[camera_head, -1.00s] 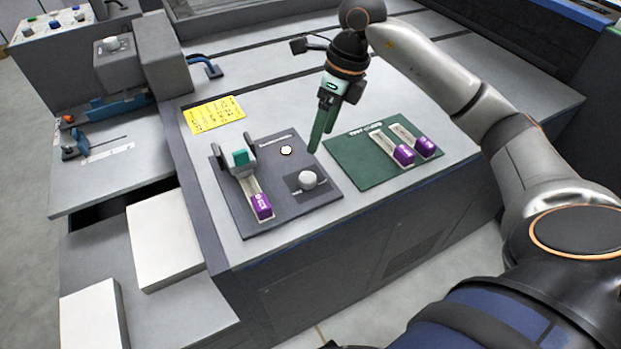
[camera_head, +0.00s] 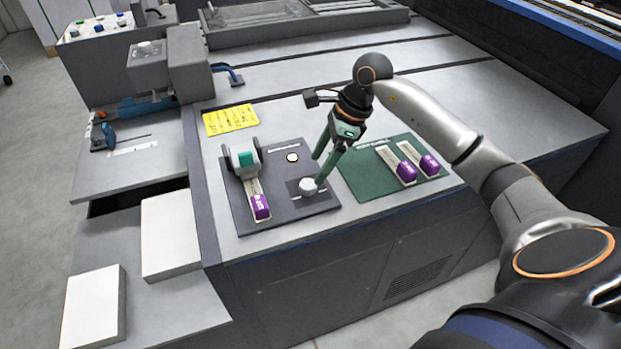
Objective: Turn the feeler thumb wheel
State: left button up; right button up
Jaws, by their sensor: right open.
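A round, pale grey knob (camera_head: 308,187), which looks like the thumb wheel, sits on a small black plate at the front right of a dark grey board (camera_head: 272,217). My right gripper (camera_head: 320,170) is open, with its two green fingers pointing down and left. One fingertip is behind the knob and the other is close at its right side. I cannot tell whether either touches it. The fingers hold nothing. My left gripper is not in view.
On the same board stand a green-and-grey holder (camera_head: 244,160) with a purple-ended strip (camera_head: 260,205) and a white round button (camera_head: 292,157). A green board (camera_head: 365,185) with two purple-ended strips lies to the right. A yellow note (camera_head: 230,120) lies behind.

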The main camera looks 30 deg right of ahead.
aim_at(308, 183)
jog(key=x, duration=0.5)
jog(key=shift+a+f, duration=0.1)
jog(key=shift+f, duration=0.25)
jog(key=shift+c, duration=0.3)
grip_shut()
